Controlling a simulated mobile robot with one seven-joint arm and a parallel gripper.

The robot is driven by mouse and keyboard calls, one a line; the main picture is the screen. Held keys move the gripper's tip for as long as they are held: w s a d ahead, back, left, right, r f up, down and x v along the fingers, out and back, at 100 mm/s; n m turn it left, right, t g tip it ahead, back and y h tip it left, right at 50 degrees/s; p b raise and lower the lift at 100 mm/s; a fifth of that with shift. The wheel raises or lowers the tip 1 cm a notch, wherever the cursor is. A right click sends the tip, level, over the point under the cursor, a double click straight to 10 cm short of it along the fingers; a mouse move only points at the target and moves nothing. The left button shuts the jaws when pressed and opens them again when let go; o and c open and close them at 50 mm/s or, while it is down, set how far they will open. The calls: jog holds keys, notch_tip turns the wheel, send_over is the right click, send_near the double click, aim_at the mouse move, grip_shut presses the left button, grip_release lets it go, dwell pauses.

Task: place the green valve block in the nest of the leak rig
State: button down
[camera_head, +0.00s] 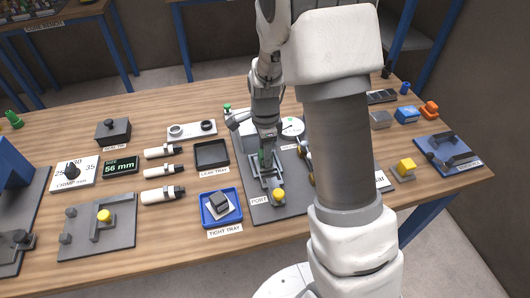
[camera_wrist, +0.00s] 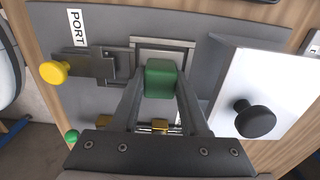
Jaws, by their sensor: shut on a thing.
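The green valve block (camera_wrist: 163,78) is between the fingertips of my gripper (camera_wrist: 160,88) in the wrist view, and the gripper is shut on it. In the head view my gripper (camera_head: 264,158) points down over the leak rig, with a little green showing. The rig's grey base plate (camera_head: 253,211) carries the PORT label. A square, light-rimmed nest (camera_wrist: 166,43) shows just beyond the block, which hides its near part. I cannot tell whether the block touches it. A sliding clamp (camera_wrist: 104,65) with a yellow knob (camera_wrist: 53,73) stands left of the nest.
A white box (camera_wrist: 268,90) with a black knob (camera_wrist: 255,119) stands close right of the gripper in the wrist view. In the head view, the blue tight tray (camera_head: 236,219) holds a dark block, and the black leak tray (camera_head: 211,168) looks empty.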

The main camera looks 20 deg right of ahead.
jog(key=shift+f, duration=0.2)
jog(key=shift+c, duration=2.1)
grip_release()
notch_tip(320, 180, up, 12)
jog(key=p, duration=0.2)
jog(key=s+r+n+t, duration=0.2)
jog(key=s+r+n, duration=0.4)
jog(key=s+n, duration=0.3)
jog(key=s+r+n+t, duration=0.3)
jog(key=s+r+n, duration=0.4)
jog(key=s+n, duration=0.2)
jog(key=shift+s+r+t, duration=0.3)
jog(key=shift+s, duration=0.95)
jog(key=shift+b, duration=0.3)
